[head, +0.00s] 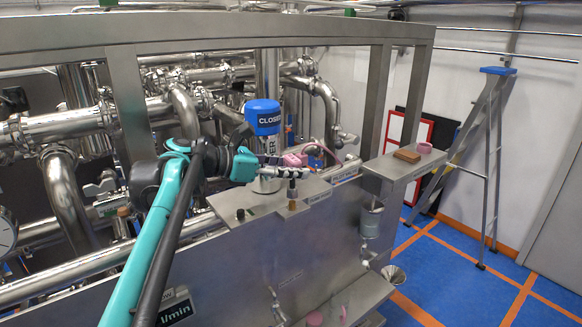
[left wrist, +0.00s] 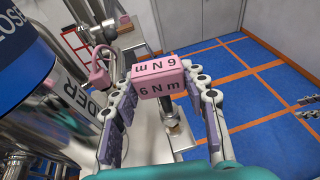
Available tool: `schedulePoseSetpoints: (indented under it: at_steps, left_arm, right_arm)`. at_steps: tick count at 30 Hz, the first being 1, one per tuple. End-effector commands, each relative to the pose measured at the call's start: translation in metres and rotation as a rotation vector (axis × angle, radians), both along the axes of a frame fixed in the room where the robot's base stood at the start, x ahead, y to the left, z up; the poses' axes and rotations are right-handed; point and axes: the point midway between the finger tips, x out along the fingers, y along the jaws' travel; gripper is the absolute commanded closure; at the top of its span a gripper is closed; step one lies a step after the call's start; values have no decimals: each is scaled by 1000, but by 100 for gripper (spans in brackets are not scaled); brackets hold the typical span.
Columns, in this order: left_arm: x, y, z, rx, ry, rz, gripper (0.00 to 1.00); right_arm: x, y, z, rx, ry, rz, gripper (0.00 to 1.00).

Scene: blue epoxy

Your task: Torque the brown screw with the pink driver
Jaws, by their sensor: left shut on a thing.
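The pink driver (left wrist: 158,78), a block-shaped head marked "6 N m", is held between the fingers of my left gripper (left wrist: 160,112). In the head view the left gripper (head: 291,171) is over the metal plate, with the pink driver head (head: 293,159) showing at its fingers. A dark shaft (head: 292,187) points down from it, about upright. The brown screw (head: 292,206) stands on the plate directly below the shaft. I cannot tell whether tip and screw touch. Finger-like parts at the right edge of the left wrist view may be my right gripper (left wrist: 309,103); its opening is unclear.
A blue-topped cylinder marked "CLOSED" (head: 262,117) stands close behind the left gripper. A black knob (head: 240,214) is on the plate at left. Steel pipes fill the back left.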

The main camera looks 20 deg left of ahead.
Motion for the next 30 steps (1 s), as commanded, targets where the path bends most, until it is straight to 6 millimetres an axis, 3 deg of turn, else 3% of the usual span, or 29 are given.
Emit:
schedulePoseSetpoints:
  at_steps: [30]
  left_arm:
    - [0,0,-17,0,0,0,100]
  right_arm:
    - [0,0,-11,0,0,0,60]
